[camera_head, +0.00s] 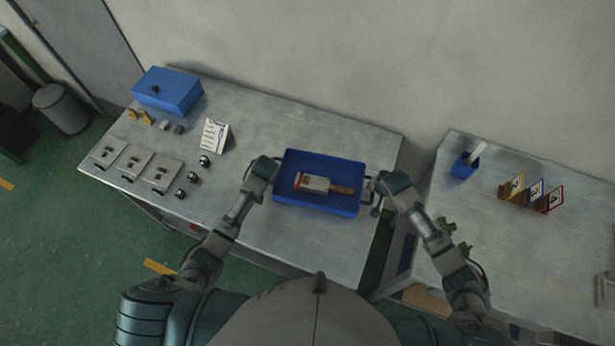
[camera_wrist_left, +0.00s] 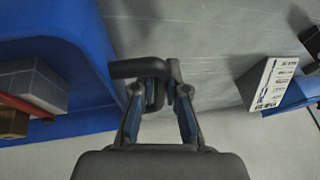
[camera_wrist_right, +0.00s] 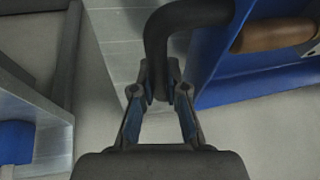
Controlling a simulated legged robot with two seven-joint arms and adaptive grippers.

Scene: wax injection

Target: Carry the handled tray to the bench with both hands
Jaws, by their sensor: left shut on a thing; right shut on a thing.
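The blue handled tray (camera_head: 318,202) is over the right part of the left bench (camera_head: 270,232) in the head view. A tool with a wooden handle and a pale block (camera_head: 322,185) lies inside it. My left gripper (camera_head: 268,168) is shut on the tray's left handle, a dark bar that shows in the left wrist view (camera_wrist_left: 138,68). My right gripper (camera_head: 374,186) is shut on the right handle, which shows in the right wrist view (camera_wrist_right: 158,45). The tray looks roughly level. I cannot tell whether it touches the bench top.
On the left bench are a blue box (camera_head: 167,91), several metal plates (camera_head: 134,162), small dark-and-white parts (camera_head: 204,161) and a white card (camera_head: 213,136). A second bench (camera_head: 480,235), across a gap on the right, holds a blue cup (camera_head: 465,166) and coloured cards (camera_head: 533,193).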

